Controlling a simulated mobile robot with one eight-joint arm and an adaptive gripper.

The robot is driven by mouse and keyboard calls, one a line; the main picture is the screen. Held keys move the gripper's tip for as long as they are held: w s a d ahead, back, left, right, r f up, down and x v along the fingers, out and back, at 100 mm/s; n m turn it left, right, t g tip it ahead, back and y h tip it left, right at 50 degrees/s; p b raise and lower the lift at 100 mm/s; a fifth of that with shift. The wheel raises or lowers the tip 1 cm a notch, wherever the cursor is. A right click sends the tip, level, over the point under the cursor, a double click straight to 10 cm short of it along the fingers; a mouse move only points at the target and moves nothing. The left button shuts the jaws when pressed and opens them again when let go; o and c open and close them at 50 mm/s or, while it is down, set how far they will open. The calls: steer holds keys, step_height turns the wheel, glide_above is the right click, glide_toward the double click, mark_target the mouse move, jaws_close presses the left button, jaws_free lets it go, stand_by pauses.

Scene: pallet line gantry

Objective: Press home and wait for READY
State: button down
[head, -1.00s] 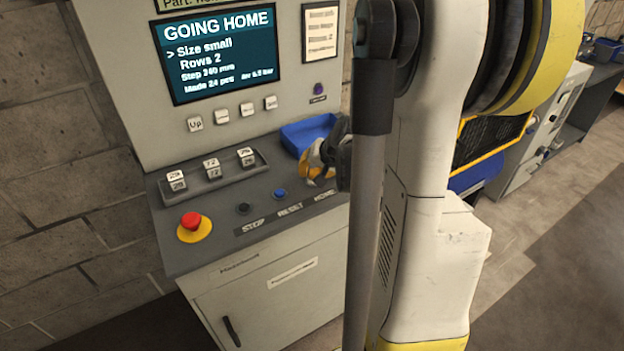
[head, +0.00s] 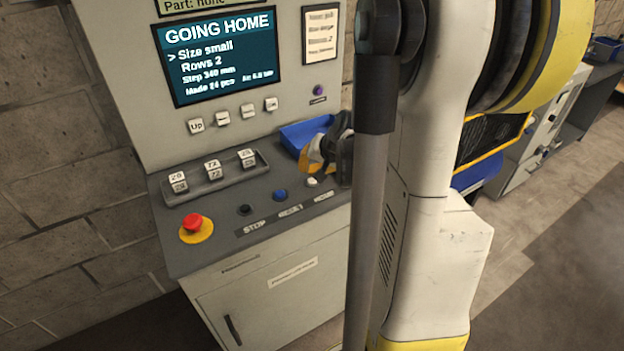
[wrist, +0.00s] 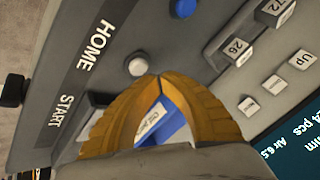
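The control screen (head: 220,55) reads "GOING HOME", with Size small and Rows 2 below. The white HOME button (head: 312,182) is at the right of the console's button row, and it shows in the wrist view (wrist: 137,66) above the "HOME" label. My gripper (head: 309,168) has orange-yellow fingers and hovers just above and behind that button. In the wrist view my fingertips (wrist: 157,77) meet close beside the button, apparently without covering it. Nothing is held between them.
A red emergency stop (head: 194,223) on a yellow base sits at the console's left front. Black STOP (head: 245,209) and blue RESET (head: 280,195) buttons sit left of HOME. A blue tray (head: 296,134) lies behind my gripper. Number switches (head: 212,167) stand left.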

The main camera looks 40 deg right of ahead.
mark_target(308, 178)
steer(key=shift+r+p, duration=1.8)
steer(key=shift+r, duration=0.6)
steer(key=shift+a, duration=0.1)
steer(key=s+a+r+n+b, duration=0.1)
steer(key=s+a+r+n, duration=0.1)
steer(key=a, duration=0.7)
steer(key=s+a+r+n+b, duration=0.1)
steer(key=s+a+n, duration=0.4)
steer(key=a, duration=0.5)
steer(key=s+a+r+n+y, duration=0.1)
steer(key=s+a+r+n, duration=0.2)
steer(key=s+a, duration=0.3)
steer(key=a, duration=0.4)
steer(key=shift+b, duration=0.4)
steer(key=shift+d+r, duration=0.1)
